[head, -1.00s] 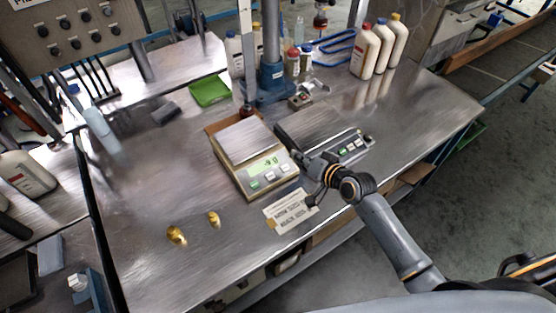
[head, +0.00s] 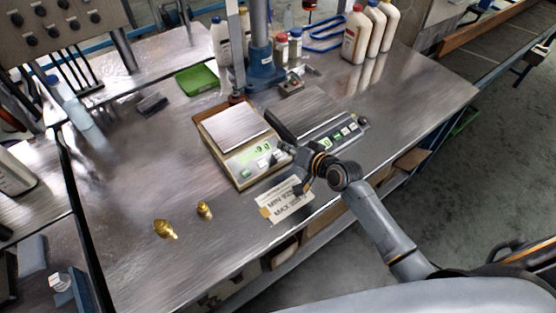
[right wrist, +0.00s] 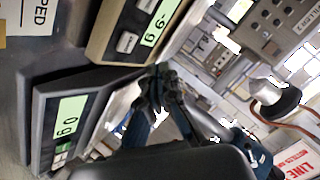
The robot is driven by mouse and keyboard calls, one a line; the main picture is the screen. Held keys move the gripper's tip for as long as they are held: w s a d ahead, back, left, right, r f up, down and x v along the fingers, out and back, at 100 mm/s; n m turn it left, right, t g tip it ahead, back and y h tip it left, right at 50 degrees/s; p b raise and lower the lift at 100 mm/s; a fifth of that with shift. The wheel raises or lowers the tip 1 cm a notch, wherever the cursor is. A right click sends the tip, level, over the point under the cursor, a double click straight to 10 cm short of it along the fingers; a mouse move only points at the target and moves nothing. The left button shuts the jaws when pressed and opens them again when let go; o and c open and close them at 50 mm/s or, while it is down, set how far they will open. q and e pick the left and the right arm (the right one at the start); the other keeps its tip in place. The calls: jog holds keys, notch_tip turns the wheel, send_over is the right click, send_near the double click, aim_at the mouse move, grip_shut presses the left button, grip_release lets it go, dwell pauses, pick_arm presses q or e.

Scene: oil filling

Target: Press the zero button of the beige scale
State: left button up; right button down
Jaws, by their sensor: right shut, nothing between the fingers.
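The beige scale (head: 234,167) stands on the metal table, with a bare steel pan (head: 235,127) and a lit green display. In the right wrist view its display (right wrist: 158,22) reads about -9 g, and a pale button (right wrist: 127,42) shows beside it. My right gripper (head: 286,152) is shut and empty at the right end of the beige scale's front panel, covering part of its button row. I cannot tell whether the tips touch a button. In the right wrist view the dark fingers (right wrist: 155,85) are close together near the scale's edge. My left gripper is out of view.
A dark scale (head: 340,133) with its own lit display stands just right of the beige one, under my arm. Bottles (head: 353,38) and a blue stand (head: 264,70) are behind.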

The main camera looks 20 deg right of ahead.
aim_at(278, 154)
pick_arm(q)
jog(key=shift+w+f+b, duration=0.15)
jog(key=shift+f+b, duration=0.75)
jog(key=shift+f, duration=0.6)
pick_arm(e)
jog(key=shift+w+a+f, duration=0.15)
jog(key=shift+w+f, duration=0.15)
jog(key=shift+f, duration=0.5)
jog(key=shift+w+a+f, duration=0.1)
jog(key=shift+w+f, duration=0.2)
jog(key=shift+f, duration=0.5)
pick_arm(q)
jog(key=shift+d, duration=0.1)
pick_arm(e)
jog(key=shift+f, duration=0.1)
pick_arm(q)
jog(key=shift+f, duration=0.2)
pick_arm(e)
jog(key=shift+w+f, duration=0.1)
jog(key=shift+f, duration=0.15)
